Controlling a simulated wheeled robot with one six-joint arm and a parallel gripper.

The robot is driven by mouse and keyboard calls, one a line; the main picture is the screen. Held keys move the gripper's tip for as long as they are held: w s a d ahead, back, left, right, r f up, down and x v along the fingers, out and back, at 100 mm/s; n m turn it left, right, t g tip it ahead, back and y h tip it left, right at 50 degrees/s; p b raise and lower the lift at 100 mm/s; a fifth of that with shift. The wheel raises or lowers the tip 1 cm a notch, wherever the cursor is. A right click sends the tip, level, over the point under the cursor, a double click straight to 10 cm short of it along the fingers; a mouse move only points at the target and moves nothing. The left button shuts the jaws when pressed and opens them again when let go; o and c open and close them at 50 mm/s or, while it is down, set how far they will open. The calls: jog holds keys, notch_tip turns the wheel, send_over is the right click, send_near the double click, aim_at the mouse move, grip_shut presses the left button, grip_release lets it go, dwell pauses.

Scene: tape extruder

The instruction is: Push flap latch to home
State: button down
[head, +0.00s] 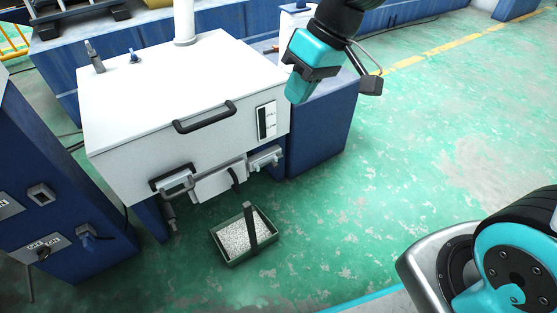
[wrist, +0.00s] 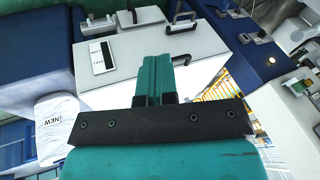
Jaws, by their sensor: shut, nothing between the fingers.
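The front flap (head: 220,181) is a pale panel low on the front of the white machine box (head: 170,100). A black curved lever (head: 235,177) stands at its right part; it also shows at the top of the wrist view (wrist: 132,11). A metal bracket with a black frame (head: 175,183) sits left of the flap, and another metal fitting (head: 265,158) sits right of it. I cannot tell which part is the latch. My teal gripper (head: 296,91) is shut and empty, above and right of these parts, in front of the box's right side. Its fingers (wrist: 153,70) show pressed together in the wrist view.
A black handle (head: 204,117) sticks out at the box's upper front edge. A green tray of white granules (head: 232,258) stands on the floor below the flap. Blue cabinets (head: 60,180) stand at left. The green floor at right is open.

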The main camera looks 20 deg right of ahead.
jog(key=w+d+f+b, duration=0.1)
jog(key=w+d+f, duration=0.2)
jog(key=w+f, duration=0.75)
jog(key=m+t+b, duration=0.2)
jog(key=b, duration=0.1)
send_near(275, 165)
jog(key=w+d+r, duration=0.2)
jog(key=d+r, duration=0.2)
jog(key=d, duration=0.3)
jog(key=a+f+b, duration=0.7)
jog(key=a+f, duration=0.1)
jog(key=f, duration=0.3)
jog(key=shift+w+y, duration=0.4)
jog(key=shift+w, duration=0.05)
jog(key=a, duration=0.1)
jog(key=s+a+p, duration=0.1)
jog(key=a, duration=0.2)
jog(key=shift+s+a+p, duration=0.25)
jog(key=shift+s+p, duration=0.05)
